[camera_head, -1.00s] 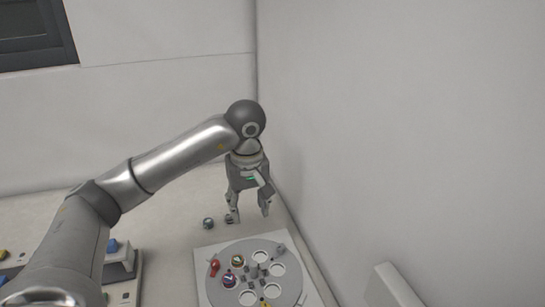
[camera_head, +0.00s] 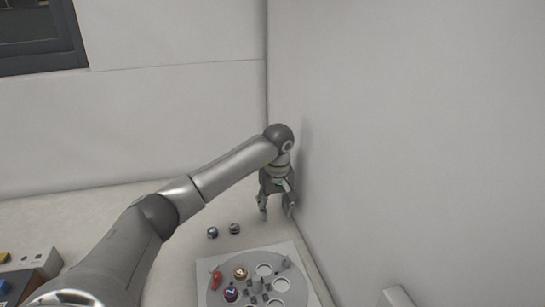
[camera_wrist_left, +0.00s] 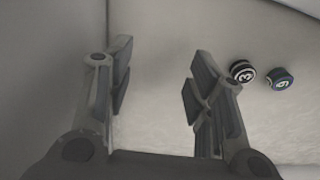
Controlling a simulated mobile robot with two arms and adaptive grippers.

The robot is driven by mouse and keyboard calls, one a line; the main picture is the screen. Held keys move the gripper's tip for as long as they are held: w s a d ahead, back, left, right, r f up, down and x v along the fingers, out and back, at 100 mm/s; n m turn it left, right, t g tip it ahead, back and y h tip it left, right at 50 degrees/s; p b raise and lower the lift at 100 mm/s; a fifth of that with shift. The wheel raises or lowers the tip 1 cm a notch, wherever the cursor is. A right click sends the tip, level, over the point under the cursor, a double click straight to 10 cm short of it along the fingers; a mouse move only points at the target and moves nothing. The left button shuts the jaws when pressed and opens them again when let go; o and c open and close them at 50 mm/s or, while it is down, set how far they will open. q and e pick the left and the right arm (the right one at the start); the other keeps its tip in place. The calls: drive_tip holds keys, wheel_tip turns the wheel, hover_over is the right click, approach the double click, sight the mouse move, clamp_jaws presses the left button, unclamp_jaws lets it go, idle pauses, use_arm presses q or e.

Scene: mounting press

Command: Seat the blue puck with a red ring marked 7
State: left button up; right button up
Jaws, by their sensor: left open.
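A blue puck with a red ring (camera_head: 231,294) sits on the round grey plate (camera_head: 213,288) at its left side in the head view. Its pale mark is too small to read surely. My left gripper (camera_head: 277,214) points down over the bench near the wall corner, behind the plate and to the right of two loose pucks. It is open and empty; the left wrist view shows bare bench between its fingers (camera_wrist_left: 158,75). My right gripper is not in view.
The plate also holds a yellowish puck (camera_head: 240,272), a red part (camera_head: 217,278) and empty round seats. A wall stands close right.

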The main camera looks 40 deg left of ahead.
use_arm(q)
drive_tip(key=f, duration=0.2)
drive_tip(key=w+f+p, duration=0.1)
drive_tip(key=f, duration=0.1)
drive_tip(key=shift+w+f, duration=0.1)
drive_tip(key=shift+f, duration=0.05)
drive_tip(key=shift+w+a+r, duration=0.1)
drive_tip(key=shift+w+r, duration=0.05)
drive_tip(key=shift+r, duration=0.15)
wheel_tip(320, 180, up, 10)
drive_tip(key=s+b, duration=0.1)
drive_tip(key=b, duration=0.1)
wheel_tip(320, 180, up, 10)
drive_tip(key=p, duration=1)
hover_over(276, 223)
drive_tip(key=s, duration=0.3)
drive_tip(key=shift+w+d+f, duration=0.1)
drive_tip(key=shift+d+f, duration=0.1)
drive_tip(key=shift+d, duration=0.1)
